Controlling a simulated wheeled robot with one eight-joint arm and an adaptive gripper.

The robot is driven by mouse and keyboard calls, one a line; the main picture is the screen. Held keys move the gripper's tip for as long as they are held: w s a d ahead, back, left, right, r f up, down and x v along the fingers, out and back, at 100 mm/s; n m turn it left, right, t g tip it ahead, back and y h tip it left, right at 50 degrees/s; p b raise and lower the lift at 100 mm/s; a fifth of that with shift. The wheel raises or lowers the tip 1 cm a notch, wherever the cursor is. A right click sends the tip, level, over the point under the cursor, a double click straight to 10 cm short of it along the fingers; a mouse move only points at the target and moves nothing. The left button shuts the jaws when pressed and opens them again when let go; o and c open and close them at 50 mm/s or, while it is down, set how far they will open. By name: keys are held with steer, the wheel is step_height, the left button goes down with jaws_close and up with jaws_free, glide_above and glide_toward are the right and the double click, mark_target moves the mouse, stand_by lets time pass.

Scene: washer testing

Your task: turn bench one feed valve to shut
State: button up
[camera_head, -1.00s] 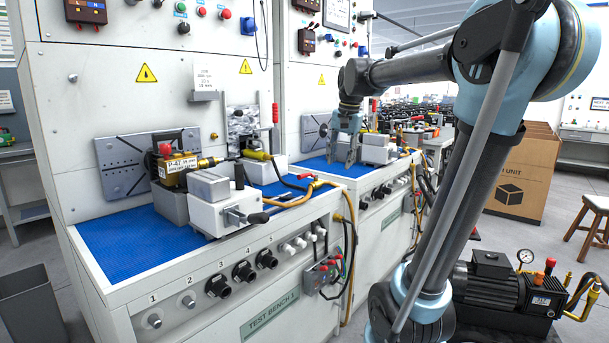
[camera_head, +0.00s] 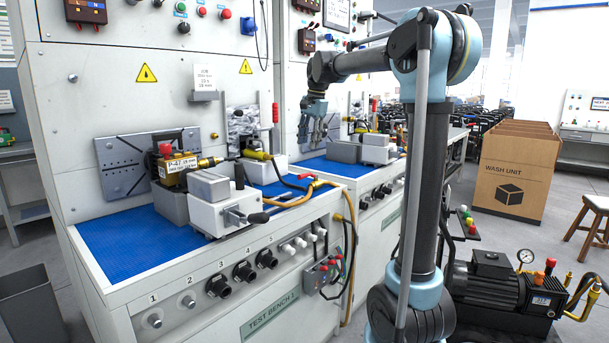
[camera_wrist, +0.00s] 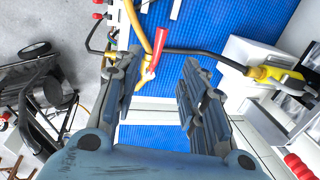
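Bench one (camera_head: 272,318), labelled "TEST BENCH 1", carries yellow hose and pipework (camera_head: 340,190) at its right end. A small red-handled fitting (camera_head: 307,177) sits there and looks like the feed valve; its handle angle is too small to read. My gripper (camera_head: 316,140) hangs above and behind this fitting, apart from it, near the gap between the benches. In the wrist view, my fingers (camera_wrist: 162,68) are spread and empty. A red lever (camera_wrist: 232,60) and a yellow pipe (camera_wrist: 158,42) show beyond them; I cannot tell whether the lever belongs to that valve.
Bench two's blocks (camera_head: 375,150) lie right of my gripper. A black motor pump (camera_head: 495,285) stands on the floor.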

mark_target(308, 176)
steer(key=f, duration=0.4)
steer(key=w+a+f, duration=0.1)
steer(key=f, duration=0.3)
steer(key=a+f, duration=0.1)
steer(key=f, duration=0.4)
steer(key=shift+w+f, duration=0.1)
steer(key=shift+w, duration=0.2)
